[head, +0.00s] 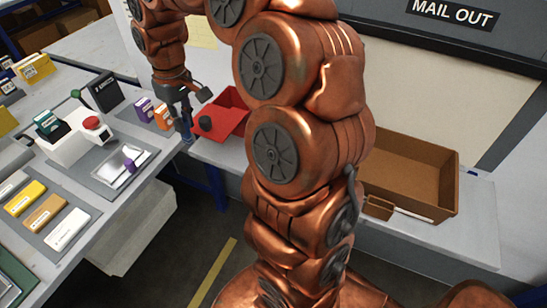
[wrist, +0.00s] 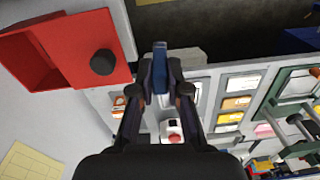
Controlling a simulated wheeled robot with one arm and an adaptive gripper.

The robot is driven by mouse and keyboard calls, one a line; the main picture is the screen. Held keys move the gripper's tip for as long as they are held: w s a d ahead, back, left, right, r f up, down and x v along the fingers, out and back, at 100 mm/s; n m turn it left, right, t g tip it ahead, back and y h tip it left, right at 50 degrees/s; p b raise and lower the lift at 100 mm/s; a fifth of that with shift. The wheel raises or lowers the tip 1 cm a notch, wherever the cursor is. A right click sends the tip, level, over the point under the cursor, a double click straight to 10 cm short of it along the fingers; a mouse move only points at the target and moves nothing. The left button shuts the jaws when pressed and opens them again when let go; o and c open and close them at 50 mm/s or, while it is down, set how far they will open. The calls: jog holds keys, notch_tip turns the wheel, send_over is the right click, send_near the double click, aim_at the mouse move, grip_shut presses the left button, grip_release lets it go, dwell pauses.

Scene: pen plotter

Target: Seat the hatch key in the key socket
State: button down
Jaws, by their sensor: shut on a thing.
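My gripper (head: 184,112) is shut on a dark blue, narrow piece, which I take to be the hatch key (wrist: 160,62). The key sticks out past the fingertips in the wrist view, where my gripper (wrist: 161,88) also shows. In the head view the key points down, near the bench edge and left of a red box. A dark round piece (wrist: 103,62) stands on a red panel beside the key in the wrist view, apart from it. It also shows in the head view (head: 205,123). I cannot tell whether it is the key socket.
The red open box (head: 234,98) lies on the bench right of my gripper. A white unit with a red button (head: 92,124) and several coloured cards stand on the left table. A brown open box (head: 420,165) is at right. A gap of floor separates the benches.

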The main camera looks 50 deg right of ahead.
jog(key=s+d+f+n+b, duration=0.1)
jog(key=s+d+f+b, duration=0.15)
jog(key=s, duration=0.45)
jog(key=s+d+f+b, duration=0.1)
jog(key=s+f+b, duration=0.15)
jog(key=s, duration=0.45)
jog(key=shift+w+d+f+p, duration=0.45)
jog(key=shift+d+f+p, duration=0.35)
jog(key=shift+d, duration=1.85)
jog(key=shift+w+d+f+p, duration=0.5)
jog(key=shift+d+p, duration=0.35)
jog(key=shift+d, duration=1.75)
jog(key=shift+w+d+f+p, duration=0.35)
jog(key=shift+d+f+p, duration=0.45)
jog(key=shift+d, duration=1.85)
jog(key=shift+f, duration=0.3)
jog(key=shift+f, duration=0.15)
jog(key=c, duration=1.1)
grip_release()
jog(key=shift+c, duration=0.2)
